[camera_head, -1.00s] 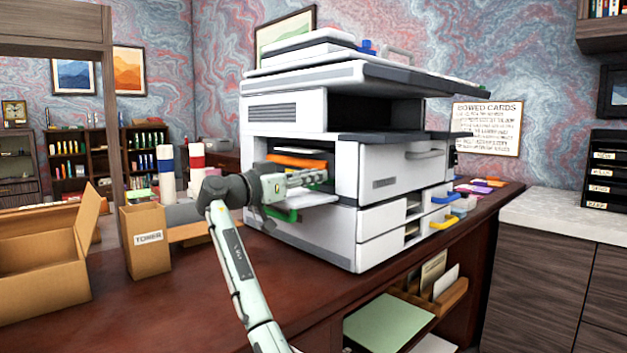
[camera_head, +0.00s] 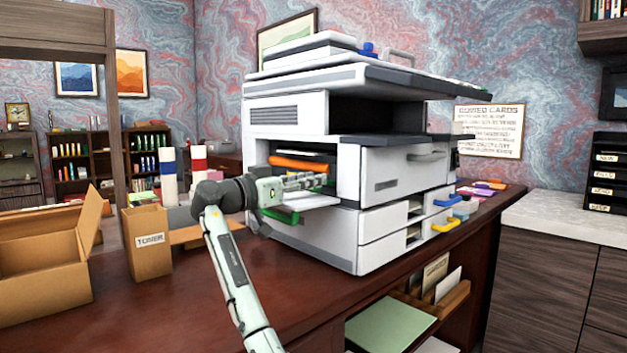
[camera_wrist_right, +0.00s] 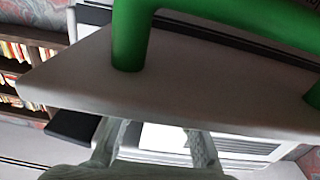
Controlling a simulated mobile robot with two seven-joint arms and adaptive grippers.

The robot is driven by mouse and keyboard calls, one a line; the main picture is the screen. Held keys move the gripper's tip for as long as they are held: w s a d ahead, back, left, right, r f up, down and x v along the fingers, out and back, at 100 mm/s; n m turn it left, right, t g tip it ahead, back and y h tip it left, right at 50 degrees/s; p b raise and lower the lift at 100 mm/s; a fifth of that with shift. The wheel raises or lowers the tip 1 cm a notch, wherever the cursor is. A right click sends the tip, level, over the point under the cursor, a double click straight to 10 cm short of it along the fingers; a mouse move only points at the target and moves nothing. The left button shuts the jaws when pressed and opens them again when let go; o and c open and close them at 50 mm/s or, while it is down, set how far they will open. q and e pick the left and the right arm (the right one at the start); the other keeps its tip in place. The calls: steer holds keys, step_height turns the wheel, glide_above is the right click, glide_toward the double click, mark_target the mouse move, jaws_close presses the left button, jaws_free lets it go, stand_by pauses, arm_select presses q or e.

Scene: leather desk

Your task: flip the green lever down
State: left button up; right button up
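The green lever (camera_head: 281,215) is on the left side of the white printer (camera_head: 300,235), below an open side bay, partly hidden by my right arm. In the right wrist view the green lever (camera_wrist_right: 135,30) is a thick looped handle on a pale grey flap (camera_wrist_right: 180,80), across the top of the picture. My right gripper (camera_head: 318,181) is at the bay, above the lever's level. Its two fingers (camera_wrist_right: 155,135) are spread apart with nothing held between them, and they do not visibly touch the lever. My left gripper is out of view.
An orange lever (camera_head: 300,163) sits inside the bay above the gripper. A box marked toner (camera_head: 148,258) and an open cardboard box (camera_head: 45,270) stand to the left on the desk (camera_head: 190,310). The desk in front of the printer is clear.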

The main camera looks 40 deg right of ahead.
steer(key=a, duration=1)
steer(key=shift+s+a+f, duration=0.2)
steer(key=shift+s+a, duration=0.1)
steer(key=shift+s, duration=0.15)
